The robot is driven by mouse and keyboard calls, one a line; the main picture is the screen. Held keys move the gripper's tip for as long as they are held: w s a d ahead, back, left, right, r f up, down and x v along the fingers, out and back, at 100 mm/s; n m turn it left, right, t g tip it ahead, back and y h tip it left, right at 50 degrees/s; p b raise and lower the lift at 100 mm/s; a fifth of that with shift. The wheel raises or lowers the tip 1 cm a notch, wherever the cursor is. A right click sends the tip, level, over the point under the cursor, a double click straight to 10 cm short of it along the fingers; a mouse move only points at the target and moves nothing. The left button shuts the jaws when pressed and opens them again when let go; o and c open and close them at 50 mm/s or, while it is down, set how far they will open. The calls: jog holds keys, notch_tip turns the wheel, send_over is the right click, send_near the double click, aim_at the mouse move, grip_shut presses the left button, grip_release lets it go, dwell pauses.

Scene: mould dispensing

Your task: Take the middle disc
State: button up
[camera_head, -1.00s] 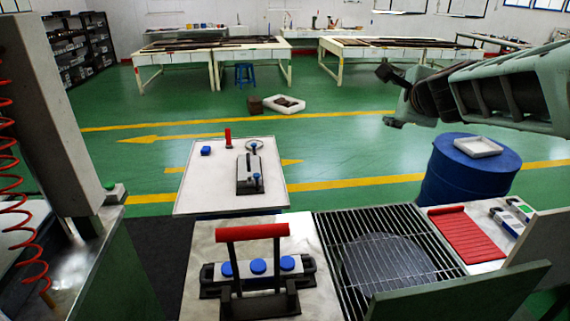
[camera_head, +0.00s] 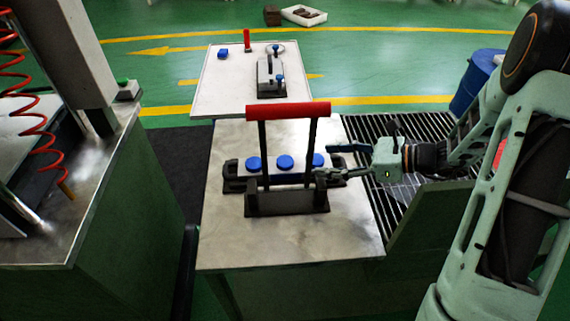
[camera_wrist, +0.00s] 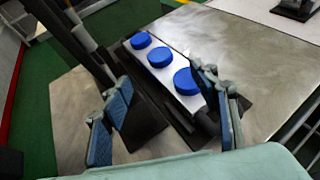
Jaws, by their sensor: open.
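Three blue discs sit in a row on a pale strip of the black mould (camera_head: 241,180). The middle disc (camera_head: 285,162) lies between the left disc (camera_head: 253,163) and the right disc (camera_head: 318,159). The wrist view also shows the middle disc (camera_wrist: 160,57), with one disc (camera_wrist: 186,81) nearer and one (camera_wrist: 140,40) farther. My gripper (camera_head: 328,160) reaches in from the right, by the right end of the mould, nearest the right disc. Its blue-padded fingers are spread and empty in the wrist view (camera_wrist: 162,80).
A frame with a red handle (camera_head: 288,112) rises in front of the discs, its black posts close to them. A metal grate (camera_head: 385,128) lies to the right.

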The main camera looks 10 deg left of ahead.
aim_at(286, 161)
jog(key=x, duration=1.2)
jog(key=shift+s+r+p, duration=0.1)
jog(key=shift+r+p, duration=0.05)
jog(key=shift+p, duration=0.15)
jog(key=c, duration=1.2)
